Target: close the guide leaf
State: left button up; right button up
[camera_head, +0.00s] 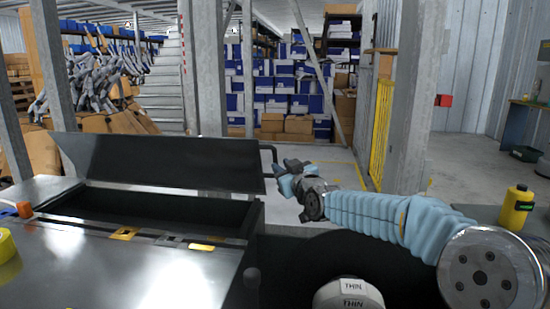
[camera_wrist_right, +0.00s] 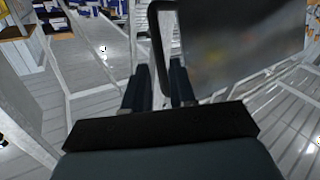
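The guide leaf, a dark flat panel (camera_head: 160,163), stands tilted up behind a dark open trough on the metal-topped bench. A black bent handle (camera_head: 273,160) sticks out from its right end. My right gripper (camera_head: 284,168) is beside the handle at the leaf's right end. In the right wrist view, the leaf (camera_wrist_right: 240,42) fills the upper right, and the handle (camera_wrist_right: 155,38) runs down in line with the space between the two fingers (camera_wrist_right: 160,88). The fingers stand apart; contact with the handle cannot be made out. My left gripper is not in view.
The bench top (camera_head: 110,270) carries yellow and orange pieces and a yellow tape roll (camera_head: 5,246). A yellow bottle (camera_head: 516,207) stands at the right. A grey post (camera_head: 410,100) rises behind my right arm. Open floor lies beyond the bench.

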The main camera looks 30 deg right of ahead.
aim_at(276, 162)
jog(key=w, duration=0.4)
jog(key=w+p, duration=0.1)
jog(key=shift+w+d, duration=0.25)
jog(key=shift+w, duration=0.15)
grip_shut()
